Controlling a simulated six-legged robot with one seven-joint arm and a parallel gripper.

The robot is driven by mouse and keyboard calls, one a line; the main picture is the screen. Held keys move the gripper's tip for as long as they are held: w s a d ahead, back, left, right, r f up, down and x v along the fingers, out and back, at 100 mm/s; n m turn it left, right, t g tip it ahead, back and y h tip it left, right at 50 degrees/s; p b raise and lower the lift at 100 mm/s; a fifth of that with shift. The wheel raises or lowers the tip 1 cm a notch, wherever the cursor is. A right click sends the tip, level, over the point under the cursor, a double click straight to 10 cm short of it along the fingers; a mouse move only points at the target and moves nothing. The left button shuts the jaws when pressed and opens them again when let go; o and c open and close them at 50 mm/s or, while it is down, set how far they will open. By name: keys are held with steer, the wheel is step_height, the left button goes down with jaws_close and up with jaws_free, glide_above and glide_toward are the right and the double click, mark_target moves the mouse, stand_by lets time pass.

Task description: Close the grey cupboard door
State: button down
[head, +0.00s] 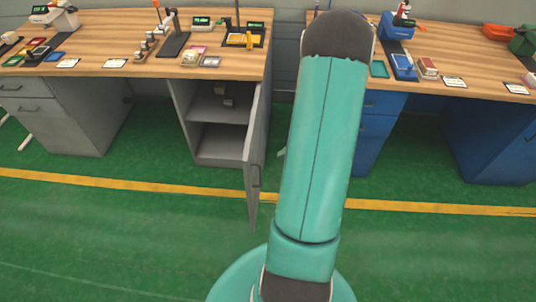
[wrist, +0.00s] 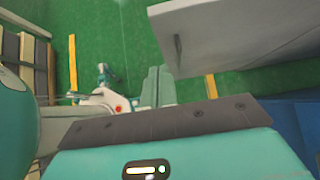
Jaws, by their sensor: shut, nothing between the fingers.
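The grey cupboard door (head: 257,150) stands wide open, swung out toward me from the right side of the grey cupboard (head: 218,143) under the left desk. Its dark handle (head: 255,177) faces right. In the wrist view the door (wrist: 245,35) fills the upper right, with its handle (wrist: 178,48) near the edge. My gripper (wrist: 158,72) is shut and empty. In that picture its fingers lie just below the door edge and handle; I cannot tell whether they touch. In the head view my arm hides most of the gripper.
The left desk top (head: 135,70) holds several small tools and cards. A blue cabinet (head: 374,140) stands under the right desk, partly behind my arm. A yellow line (head: 130,184) crosses the green floor, which is clear in front of the left desk.

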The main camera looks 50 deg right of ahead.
mark_target(248, 165)
steer(key=shift+w+a+r+x, duration=0.2)
steer(key=shift+r+x, duration=0.1)
steer(key=shift+x, duration=1.55)
steer(key=shift+w+a+r+x, duration=0.15)
steer(key=shift+w+r+x, duration=0.15)
steer(key=shift+x, duration=1.55)
steer(key=shift+w+a+r+x, duration=0.15)
steer(key=shift+a+r+x, duration=0.1)
steer(key=shift+x, duration=1.6)
steer(key=shift+w, duration=0.15)
